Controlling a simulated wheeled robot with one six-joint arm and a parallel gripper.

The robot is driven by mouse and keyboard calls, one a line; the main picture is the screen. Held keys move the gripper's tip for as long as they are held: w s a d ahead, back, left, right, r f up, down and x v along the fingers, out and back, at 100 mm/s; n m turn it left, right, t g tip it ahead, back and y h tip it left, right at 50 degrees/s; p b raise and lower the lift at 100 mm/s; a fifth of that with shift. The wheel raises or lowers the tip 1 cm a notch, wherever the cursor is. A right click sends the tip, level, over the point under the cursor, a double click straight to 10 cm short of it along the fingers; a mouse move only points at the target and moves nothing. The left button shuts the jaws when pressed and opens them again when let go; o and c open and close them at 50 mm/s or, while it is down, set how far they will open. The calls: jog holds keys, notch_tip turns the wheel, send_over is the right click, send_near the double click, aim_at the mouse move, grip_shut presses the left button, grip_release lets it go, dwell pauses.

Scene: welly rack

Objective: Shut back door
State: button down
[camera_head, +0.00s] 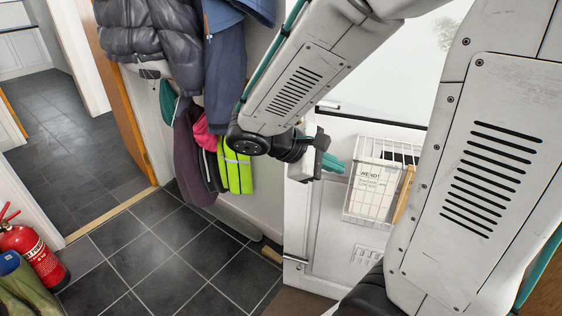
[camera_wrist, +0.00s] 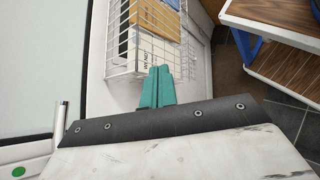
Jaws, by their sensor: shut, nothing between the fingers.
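The white back door (camera_head: 325,235) has a pale glass pane and a wire letter basket (camera_head: 382,180) on its face. Its left edge stands in front of the coat wall, so it looks open, but how far I cannot tell. My gripper (camera_head: 335,164), with teal fingers, is at the door's face just left of the basket. In the wrist view my gripper (camera_wrist: 158,82) has its fingers together and empty, pointing towards the door (camera_wrist: 93,75) beside the basket (camera_wrist: 115,35). Whether the fingertips touch is unclear. A short metal bar (camera_wrist: 61,118) shows at lower left.
Coats (camera_head: 150,40) and a yellow hi-vis vest (camera_head: 237,170) hang left of the door. A red fire extinguisher (camera_head: 32,255) stands at lower left. Dark floor tiles (camera_head: 165,250) between are clear. A wooden shelf rack (camera_wrist: 275,20) stands at right in the wrist view.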

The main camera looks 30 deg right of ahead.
jog(key=w+f+n+t+h, duration=0.6)
jog(key=w+n, duration=0.3)
jog(key=w, duration=0.3)
jog(key=w+a+f+n+t+y, duration=0.1)
jog(key=w+a+f+n+t, duration=0.25)
jog(key=f+n, duration=0.2)
jog(key=w+a+f+n+t+y, duration=0.1)
jog(key=w+a+f+n+t, duration=0.1)
jog(key=w+f+n+t, duration=0.3)
jog(key=f+x, duration=0.1)
jog(key=x, duration=1.2)
jog(key=shift+s+d+f+m, duration=0.25)
jog(key=shift+d+f+m, duration=0.05)
jog(key=shift+d+m, duration=0.1)
jog(key=shift+w, duration=0.1)
